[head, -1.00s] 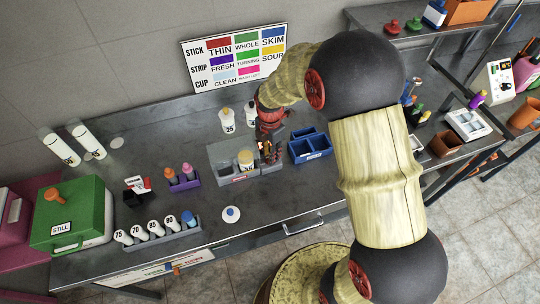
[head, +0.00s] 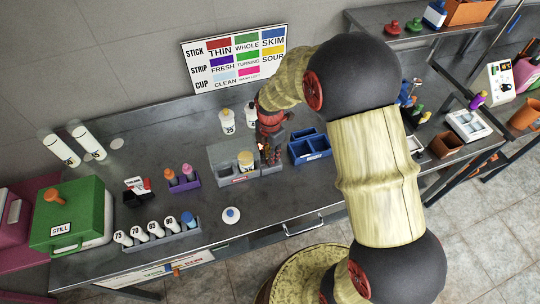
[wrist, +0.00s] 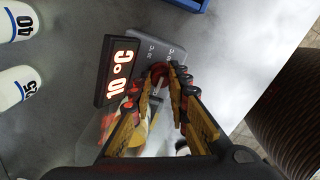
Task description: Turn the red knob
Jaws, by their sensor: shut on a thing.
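The red knob (wrist: 158,70) sits on a grey control panel (wrist: 170,48) beside a lit display (wrist: 121,72) that reads 10 °C in the wrist view. My gripper (wrist: 162,78) is shut on the knob, with a yellow finger on each side of it. The fingers hide part of the knob. In the head view my gripper (head: 269,153) points down at the right end of the grey bath unit (head: 222,154), and the knob itself cannot be made out there.
A jar (head: 245,160) with a yellow label stands in the bath unit. A blue divided tray (head: 309,148) is close to its right. White bottles (head: 227,121) stand behind it.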

